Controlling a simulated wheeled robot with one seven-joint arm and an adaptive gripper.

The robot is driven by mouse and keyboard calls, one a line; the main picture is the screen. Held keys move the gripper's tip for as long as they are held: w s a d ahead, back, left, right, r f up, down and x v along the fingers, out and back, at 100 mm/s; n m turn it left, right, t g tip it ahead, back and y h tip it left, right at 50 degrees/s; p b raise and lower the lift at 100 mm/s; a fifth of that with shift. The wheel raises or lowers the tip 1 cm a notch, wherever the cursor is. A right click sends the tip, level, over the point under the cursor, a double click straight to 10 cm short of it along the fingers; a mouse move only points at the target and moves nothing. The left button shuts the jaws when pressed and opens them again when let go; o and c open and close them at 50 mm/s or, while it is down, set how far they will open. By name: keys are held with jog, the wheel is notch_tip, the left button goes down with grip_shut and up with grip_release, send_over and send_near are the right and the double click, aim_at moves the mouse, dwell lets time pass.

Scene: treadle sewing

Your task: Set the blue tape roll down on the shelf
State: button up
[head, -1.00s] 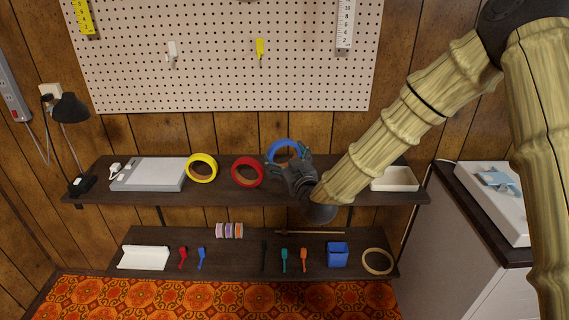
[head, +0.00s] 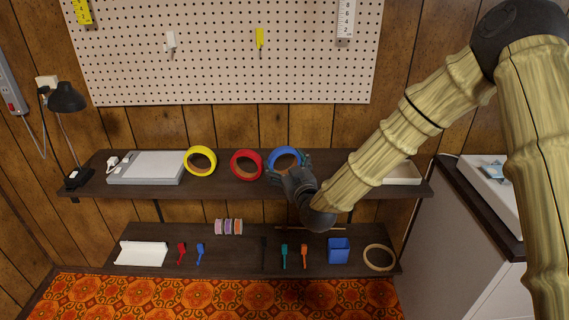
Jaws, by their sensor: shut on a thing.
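The blue tape roll (head: 285,153) is upright at the upper shelf (head: 225,186), right of the red tape roll. My gripper (head: 287,167) is shut on its near, lower part and hides much of it. Whether the roll's bottom touches the shelf board is hidden behind my gripper. The red tape roll (head: 234,161) and the yellow tape roll (head: 187,160) stand to the left on the same shelf.
A grey-white flat box (head: 145,167) and a lamp (head: 67,98) are at the shelf's left. A white tray (head: 404,173) is at its right, partly behind my arm.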

jog(key=shift+f, duration=0.4)
dwell(0.3)
jog(key=o, duration=0.9)
jog(key=shift+c, duration=0.2)
jog(key=v, duration=1.2)
